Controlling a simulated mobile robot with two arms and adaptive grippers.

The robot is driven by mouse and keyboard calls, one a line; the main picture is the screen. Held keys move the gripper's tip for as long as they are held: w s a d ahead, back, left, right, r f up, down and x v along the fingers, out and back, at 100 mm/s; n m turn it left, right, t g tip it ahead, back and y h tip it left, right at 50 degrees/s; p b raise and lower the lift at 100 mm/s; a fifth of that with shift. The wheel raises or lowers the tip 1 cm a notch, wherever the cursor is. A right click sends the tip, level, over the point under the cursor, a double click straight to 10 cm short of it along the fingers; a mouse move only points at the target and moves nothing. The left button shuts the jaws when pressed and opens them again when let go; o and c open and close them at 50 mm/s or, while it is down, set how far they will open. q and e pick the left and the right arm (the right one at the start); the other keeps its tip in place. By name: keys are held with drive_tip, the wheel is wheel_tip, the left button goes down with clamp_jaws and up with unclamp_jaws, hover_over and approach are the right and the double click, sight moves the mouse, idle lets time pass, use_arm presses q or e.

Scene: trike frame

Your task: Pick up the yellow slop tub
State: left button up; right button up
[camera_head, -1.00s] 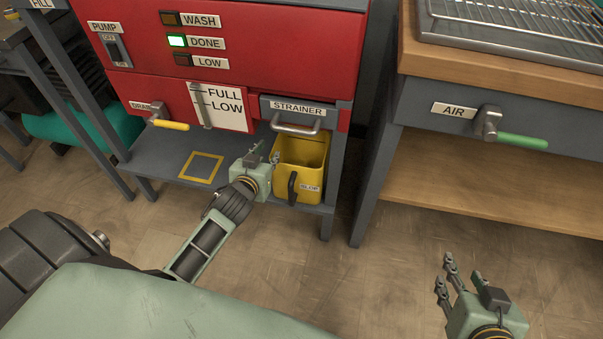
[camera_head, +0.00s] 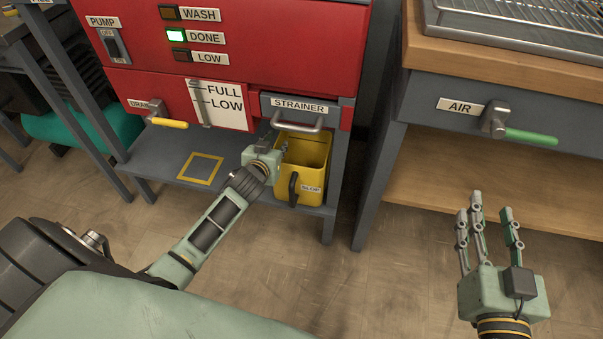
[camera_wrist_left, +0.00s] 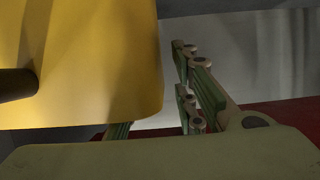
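The yellow slop tub (camera_head: 314,180) stands upright on the grey lower shelf under the red washer, below the strainer drawer. It has a black handle (camera_head: 293,188) on its front and a "SLOP" label. My left gripper (camera_head: 281,150) is at the tub's left side, its fingers mostly hidden. In the left wrist view the tub's yellow wall (camera_wrist_left: 90,60) fills the upper left, close to my left fingers (camera_wrist_left: 190,90). Those fingers look spread, but contact with the tub cannot be made out. My right gripper (camera_head: 490,235) is open and empty at the lower right, fingers pointing up.
The strainer drawer (camera_head: 300,116) with its handle hangs just above the tub. A shelf leg (camera_head: 333,190) stands right of it. A yellow square outline (camera_head: 201,168) marks bare shelf to the left. A wooden bench (camera_head: 430,185) with a green air valve is at right.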

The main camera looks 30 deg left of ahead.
use_arm(q)
clamp_jaws()
idle(0.3)
drive_tip(key=shift+w+r, duration=0.1)
idle(0.4)
